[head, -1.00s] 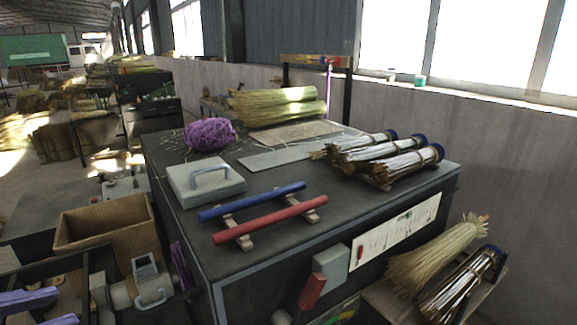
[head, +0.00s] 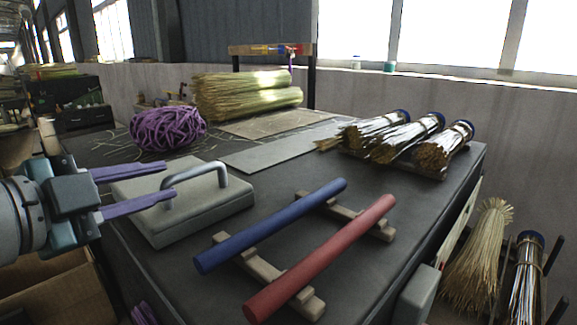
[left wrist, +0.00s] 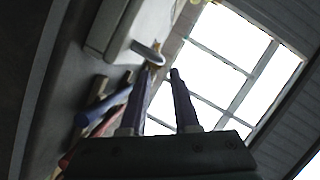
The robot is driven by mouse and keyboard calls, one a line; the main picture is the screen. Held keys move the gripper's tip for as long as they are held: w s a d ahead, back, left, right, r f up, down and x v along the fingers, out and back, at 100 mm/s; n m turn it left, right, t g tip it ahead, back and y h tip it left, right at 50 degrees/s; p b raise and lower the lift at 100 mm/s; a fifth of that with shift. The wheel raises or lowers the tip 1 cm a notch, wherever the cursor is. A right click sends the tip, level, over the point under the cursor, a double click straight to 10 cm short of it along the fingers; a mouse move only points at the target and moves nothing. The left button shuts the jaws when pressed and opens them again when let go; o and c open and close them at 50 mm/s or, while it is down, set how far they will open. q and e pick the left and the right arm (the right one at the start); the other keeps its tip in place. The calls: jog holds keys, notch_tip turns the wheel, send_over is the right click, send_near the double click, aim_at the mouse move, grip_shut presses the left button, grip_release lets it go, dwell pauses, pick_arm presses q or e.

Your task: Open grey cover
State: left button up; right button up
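The grey cover (head: 180,208) is a flat box-like lid with a raised grey handle (head: 196,186), lying on the left part of the dark workbench. My left gripper (head: 168,183) comes in from the left with its purple fingers apart, one above the other, and their tips close to the left end of the handle. In the left wrist view the two fingers (left wrist: 163,85) are apart with nothing between them, and the cover (left wrist: 118,28) and its handle (left wrist: 148,52) show beyond them. I cannot tell whether a finger touches the handle. My right gripper is not in view.
A blue rod (head: 270,228) and a red rod (head: 320,258) lie on wooden rests right of the cover. Purple twine (head: 168,128), a straw bundle (head: 245,98) and several tied brush bundles (head: 400,138) are farther back. A cardboard box (head: 50,285) stands below left.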

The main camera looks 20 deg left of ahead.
aim_at(187, 174)
pick_arm(q)
jog(key=x, duration=0.7)
jog(key=shift+w+f+p, duration=0.1)
jog(key=shift+w+p, duration=0.2)
jog(key=shift+w, duration=0.1)
grip_shut()
dwell(1.1)
